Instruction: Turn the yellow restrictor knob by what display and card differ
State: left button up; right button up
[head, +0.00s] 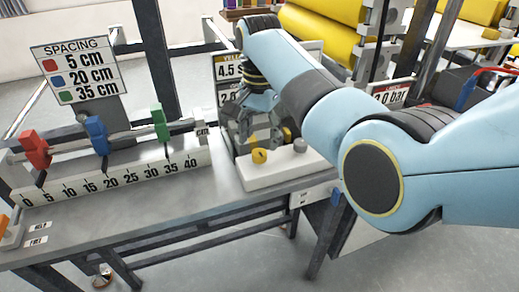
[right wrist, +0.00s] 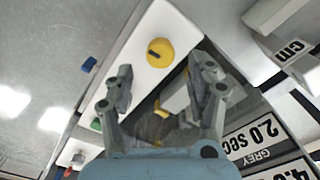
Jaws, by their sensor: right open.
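The yellow restrictor knob (head: 260,156) sits on a white block (head: 275,177) on the bench. In the right wrist view the yellow knob (right wrist: 160,52) is round with a dark mark, just beyond my fingertips. My right gripper (head: 245,128) is above and behind the knob; in the wrist view its fingers (right wrist: 162,72) are spread, with nothing gripped. A panel (head: 228,70) behind my arm shows a partly hidden "YELL… 4.5 S" and a cut-off lower line. In the wrist view a panel (right wrist: 262,145) reads "2.0 SEC", "GREY" and a cut-off "4.…". My left gripper is not in view.
A ruler rail (head: 110,178) with red, blue and green clamps is at left, under a spacing sign (head: 76,70). A "2.0 bar" sign (head: 392,94) stands behind my right arm. The front bench strip is clear.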

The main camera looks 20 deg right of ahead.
aim_at(258, 151)
jog(key=shift+f, duration=2.3)
jog(key=c, duration=1.1)
jog(key=shift+r+n+p, duration=0.2)
jog(key=shift+n+p, duration=0.95)
jog(key=shift+n, duration=0.25)
jog(key=shift+c, duration=0.2)
jog(key=n+p, duration=0.2)
jog(key=n, duration=0.1)
jog(key=shift+n, duration=0.3)
jog(key=n+p, duration=0.1)
jog(key=n, duration=0.3)
jog(key=shift+w+f+n+p, duration=0.1)
jog(key=shift+n+p, duration=0.2)
jog(key=shift+p, duration=0.05)
jog(key=shift+n+p, duration=0.5)
jog(key=shift+n, duration=2)
jog(key=shift+a, duration=0.1)
